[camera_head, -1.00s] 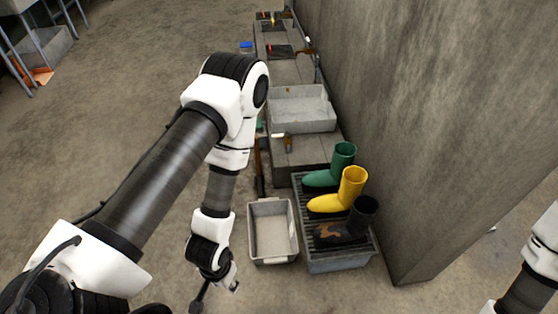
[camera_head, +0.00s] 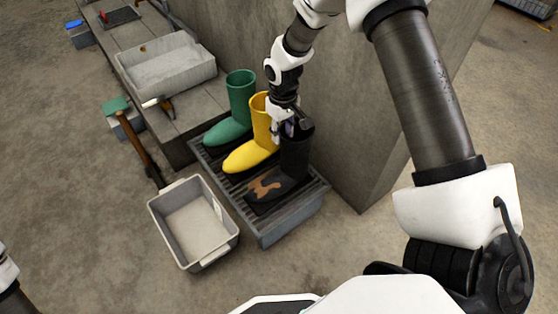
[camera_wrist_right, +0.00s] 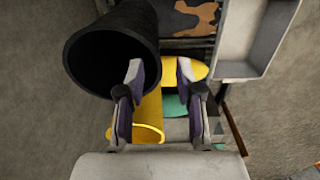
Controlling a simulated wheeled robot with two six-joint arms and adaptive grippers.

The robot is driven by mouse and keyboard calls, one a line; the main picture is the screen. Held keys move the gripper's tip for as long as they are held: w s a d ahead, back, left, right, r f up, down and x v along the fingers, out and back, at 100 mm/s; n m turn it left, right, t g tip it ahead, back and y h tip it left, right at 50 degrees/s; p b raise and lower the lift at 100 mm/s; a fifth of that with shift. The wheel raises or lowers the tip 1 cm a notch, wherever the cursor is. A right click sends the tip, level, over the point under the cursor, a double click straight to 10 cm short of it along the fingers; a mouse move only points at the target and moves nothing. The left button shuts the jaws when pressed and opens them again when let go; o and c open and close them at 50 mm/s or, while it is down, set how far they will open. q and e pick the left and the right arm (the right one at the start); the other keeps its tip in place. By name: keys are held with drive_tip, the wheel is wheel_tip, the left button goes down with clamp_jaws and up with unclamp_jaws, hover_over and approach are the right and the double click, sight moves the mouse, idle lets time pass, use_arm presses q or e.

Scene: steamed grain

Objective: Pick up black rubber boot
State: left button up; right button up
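The black rubber boot (camera_head: 294,160) stands upright on a slatted grey rack (camera_head: 285,225), nearest me, with a brown camouflage patch on its foot. In the right wrist view its round dark opening (camera_wrist_right: 105,55) fills the upper left. My right gripper (camera_head: 290,128) is at the top of its shaft in the head view. In the right wrist view the right gripper (camera_wrist_right: 161,72) has its fingers apart. The left fingertip overlaps the opening and the other is right of the rim; contact cannot be told. My left gripper is out of view.
A yellow boot (camera_head: 250,157) and a green boot (camera_head: 238,105) stand behind the black one. A concrete wall (camera_head: 365,150) rises close on the right. A grey bin (camera_head: 160,212) and a long-handled tool (camera_head: 137,145) are left of the rack. The floor in front is clear.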

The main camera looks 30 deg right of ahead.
wheel_tip(320, 180, down, 4)
drive_tip(key=shift+d+f+b, duration=0.1)
drive_tip(key=shift+d+b, duration=0.05)
drive_tip(key=shift+b, duration=0.7)
clamp_jaws()
